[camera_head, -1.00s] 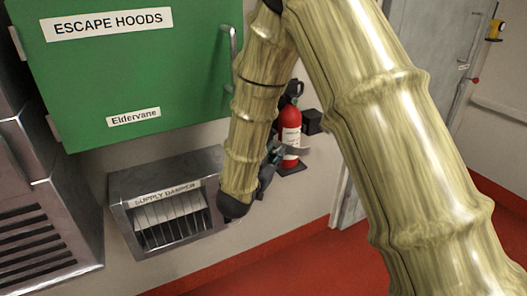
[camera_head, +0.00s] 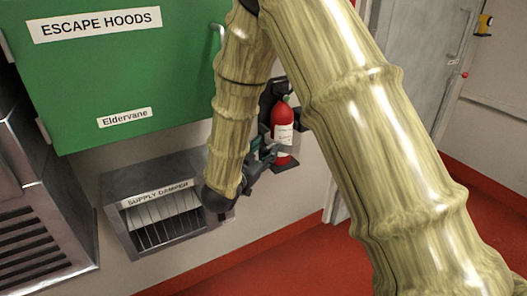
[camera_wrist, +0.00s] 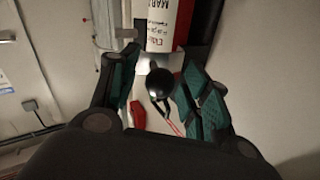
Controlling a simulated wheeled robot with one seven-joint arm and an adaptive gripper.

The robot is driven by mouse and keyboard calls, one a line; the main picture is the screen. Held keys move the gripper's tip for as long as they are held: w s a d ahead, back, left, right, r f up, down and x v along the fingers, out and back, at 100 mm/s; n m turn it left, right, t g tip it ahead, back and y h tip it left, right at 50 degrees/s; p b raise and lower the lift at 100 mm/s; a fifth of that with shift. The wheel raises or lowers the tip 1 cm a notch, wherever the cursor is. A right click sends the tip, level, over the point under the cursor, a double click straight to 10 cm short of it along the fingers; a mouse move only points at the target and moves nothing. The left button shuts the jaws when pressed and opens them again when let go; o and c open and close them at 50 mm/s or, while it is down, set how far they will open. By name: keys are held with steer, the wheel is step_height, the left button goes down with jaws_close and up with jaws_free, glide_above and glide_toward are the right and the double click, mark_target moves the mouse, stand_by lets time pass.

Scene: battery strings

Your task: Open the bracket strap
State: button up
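The red fire extinguisher (camera_head: 283,132) stands upright in its dark wall bracket (camera_head: 267,107), behind my forearm in the head view. My gripper (camera_head: 262,154) is at its lower left side, partly hidden by my arm. In the wrist view the extinguisher's white label (camera_wrist: 163,22) is at the top. My gripper (camera_wrist: 158,97) has its teal-padded fingers spread, with a gap between them. A black ball-shaped part (camera_wrist: 159,82) and a small red part (camera_wrist: 138,113) show in that gap; I cannot tell if anything touches the fingers. I cannot make out the strap in the head view now.
A grey supply damper box (camera_head: 155,210) is on the wall left of my gripper. A green escape hoods cabinet (camera_head: 110,75) hangs above it. A grey door (camera_head: 415,70) is at the right. The red floor (camera_head: 300,262) below is clear.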

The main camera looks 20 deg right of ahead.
step_height(320, 180, up, 10)
stand_by(0.8)
